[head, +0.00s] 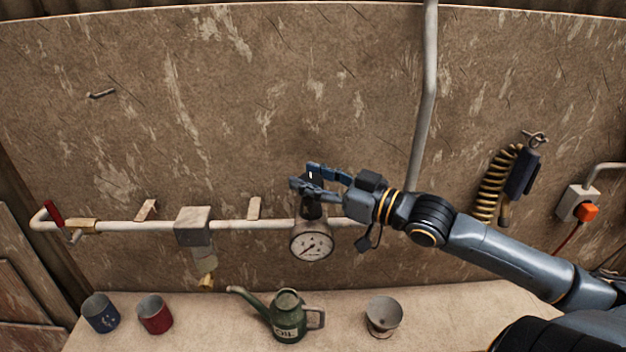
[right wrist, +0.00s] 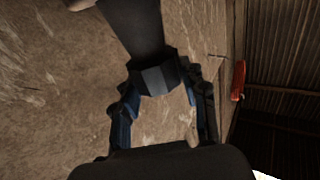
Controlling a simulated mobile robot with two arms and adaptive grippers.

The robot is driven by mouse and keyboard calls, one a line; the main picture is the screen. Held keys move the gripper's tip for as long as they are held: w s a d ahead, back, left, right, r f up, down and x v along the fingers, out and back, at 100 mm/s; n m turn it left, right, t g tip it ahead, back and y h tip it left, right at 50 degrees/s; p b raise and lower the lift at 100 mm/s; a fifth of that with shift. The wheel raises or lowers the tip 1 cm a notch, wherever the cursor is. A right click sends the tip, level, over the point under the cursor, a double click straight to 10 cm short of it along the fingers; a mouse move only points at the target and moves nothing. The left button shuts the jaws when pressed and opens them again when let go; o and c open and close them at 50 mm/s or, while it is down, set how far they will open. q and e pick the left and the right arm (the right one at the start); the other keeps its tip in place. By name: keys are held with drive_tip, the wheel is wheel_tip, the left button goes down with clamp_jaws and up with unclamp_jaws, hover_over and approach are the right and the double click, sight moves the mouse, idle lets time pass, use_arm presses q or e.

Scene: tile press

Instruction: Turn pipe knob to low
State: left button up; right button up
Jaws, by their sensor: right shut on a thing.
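The pipe knob (head: 313,209) is a dark knob on the pipe, just above a round white pressure gauge (head: 312,245) with a dark needle. My right gripper (head: 308,182) reaches in from the right and is shut on the knob, its blue-edged fingers on either side of it. In the right wrist view the dark faceted knob (right wrist: 155,78) sits between the fingertips (right wrist: 157,92). The fingers hide part of the knob in the head view, and I cannot read its setting. My left gripper is not in view.
A white pipe (head: 255,224) runs along the wall, with a red-handled valve (head: 54,213) at left. Below, a bench (head: 220,325) holds a blue cup (head: 101,313), a red cup (head: 155,315), a green watering can (head: 287,317) and a grey cup (head: 383,315). A coiled hose (head: 496,184) hangs right.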

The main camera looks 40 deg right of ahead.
sight(310, 179)
idle(0.6)
drive_tip(key=o, duration=0.9)
drive_tip(key=shift+o, duration=1.3)
drive_tip(key=shift+w+a, duration=0.1)
drive_tip(key=shift+w, duration=0.05)
drive_tip(key=shift+r, duration=0.15)
wheel_tip(310, 179, up, 10)
drive_tip(key=shift+f, duration=0.2)
